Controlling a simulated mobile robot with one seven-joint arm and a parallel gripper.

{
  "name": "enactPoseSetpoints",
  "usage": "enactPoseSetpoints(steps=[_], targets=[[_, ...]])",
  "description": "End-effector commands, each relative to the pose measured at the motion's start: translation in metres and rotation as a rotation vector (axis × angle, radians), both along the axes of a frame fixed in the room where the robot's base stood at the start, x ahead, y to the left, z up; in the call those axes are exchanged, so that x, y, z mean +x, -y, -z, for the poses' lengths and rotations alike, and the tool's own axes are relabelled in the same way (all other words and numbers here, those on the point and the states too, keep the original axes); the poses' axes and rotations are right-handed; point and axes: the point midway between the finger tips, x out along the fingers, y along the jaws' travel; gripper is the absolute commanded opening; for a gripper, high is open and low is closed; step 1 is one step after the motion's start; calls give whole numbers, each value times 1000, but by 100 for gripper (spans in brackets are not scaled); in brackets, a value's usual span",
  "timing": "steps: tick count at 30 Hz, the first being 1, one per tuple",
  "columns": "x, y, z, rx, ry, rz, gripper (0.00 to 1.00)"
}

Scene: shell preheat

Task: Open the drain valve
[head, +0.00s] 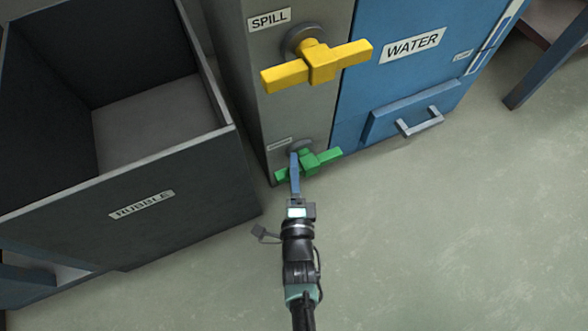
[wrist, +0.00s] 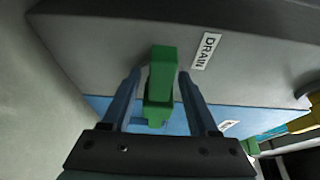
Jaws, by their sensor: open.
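The drain valve has a green bar handle (head: 325,157) low on the grey panel, below the yellow valve. In the wrist view the green handle (wrist: 162,72) stands between my two fingers, under a "DRAIN" label (wrist: 206,51). My gripper (head: 295,158) is open at the left part of the handle. In the wrist view my gripper (wrist: 160,76) has one finger on each side of the green bar, with gaps visible. My finger hides part of the handle in the head view.
A yellow "SPILL" valve (head: 322,62) sits above the green one. A blue "WATER" cabinet (head: 400,85) with a grey drawer handle (head: 420,122) is to the right. Floor (head: 450,240) is clear at front right.

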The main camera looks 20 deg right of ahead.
Motion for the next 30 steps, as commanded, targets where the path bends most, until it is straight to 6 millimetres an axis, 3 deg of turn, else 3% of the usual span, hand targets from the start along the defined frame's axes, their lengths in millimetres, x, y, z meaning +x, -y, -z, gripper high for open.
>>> enactPoseSetpoints(steps=[2,12,30], targets=[[0,0,0,0,0,0,58],[0,0,0,0,1,0,0],[0,0,0,0,1,0,0]])
